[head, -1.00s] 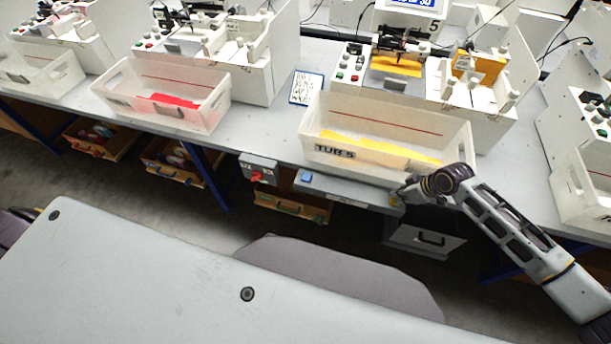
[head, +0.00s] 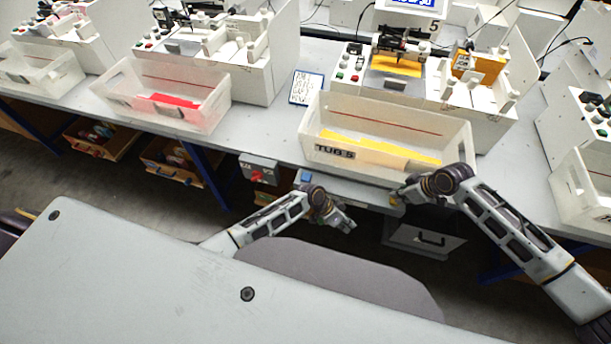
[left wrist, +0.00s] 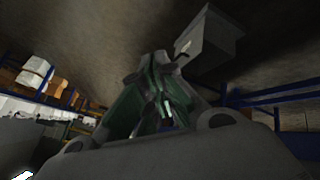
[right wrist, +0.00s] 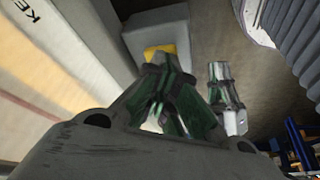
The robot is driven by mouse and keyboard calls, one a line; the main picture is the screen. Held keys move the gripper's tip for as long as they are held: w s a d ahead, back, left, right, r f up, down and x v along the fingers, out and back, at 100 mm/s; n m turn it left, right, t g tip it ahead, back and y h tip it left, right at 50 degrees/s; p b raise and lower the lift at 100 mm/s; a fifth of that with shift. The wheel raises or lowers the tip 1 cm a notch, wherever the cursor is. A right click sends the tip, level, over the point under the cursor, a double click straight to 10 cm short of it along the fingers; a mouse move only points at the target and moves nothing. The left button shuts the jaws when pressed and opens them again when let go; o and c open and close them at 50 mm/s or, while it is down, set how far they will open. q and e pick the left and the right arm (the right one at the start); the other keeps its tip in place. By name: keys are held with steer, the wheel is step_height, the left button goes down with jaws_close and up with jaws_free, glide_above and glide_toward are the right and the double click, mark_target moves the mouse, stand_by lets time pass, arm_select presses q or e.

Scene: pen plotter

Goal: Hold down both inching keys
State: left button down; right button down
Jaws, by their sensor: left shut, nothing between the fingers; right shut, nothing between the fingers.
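My right gripper (head: 395,197) is shut and empty at the bar's right end. In the right wrist view a yellow key (right wrist: 160,49) lies just beyond its fingertips (right wrist: 161,75); I cannot tell whether they touch it.
A white tub (head: 335,152) with yellow sheets stands behind the bar, before the plotter (head: 398,62). A grey box with a red knob (head: 258,170) hangs left of the bar. A grey drawer (head: 425,238) is below. My left gripper (right wrist: 226,98) is close beside the right one.

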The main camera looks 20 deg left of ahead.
mark_target(306, 176)
arm_select(q)
step_height(306, 176, up, 8)
steer(key=d+m+g, duration=0.1)
steer(key=d+m, duration=0.1)
steer(key=m, duration=0.1)
steer(key=w+a+r+y, duration=0.1)
steer(key=w+a+r, duration=0.1)
steer(key=a+r, duration=0.1)
steer(key=w+a+r+y, duration=0.2)
steer(key=a+r, duration=0.1)
steer(key=a, duration=0.2)
steer(key=w+a+r+y, duration=0.2)
steer(key=a+r, duration=0.2)
steer(key=shift+w+a+m, duration=0.15)
steer(key=shift+m, duration=0.15)
steer(key=w+a+r+n+y, duration=0.1)
steer(key=w+a+r+y, duration=0.1)
steer(key=a, duration=0.6)
steer(key=shift+w+r+y, duration=0.4)
steer(key=shift+w+r, duration=0.1)
steer(key=shift+r, duration=0.35)
steer(key=shift+f, duration=0.15)
steer(key=shift+f, duration=3.15)
steer(key=shift+f, duration=1.3)
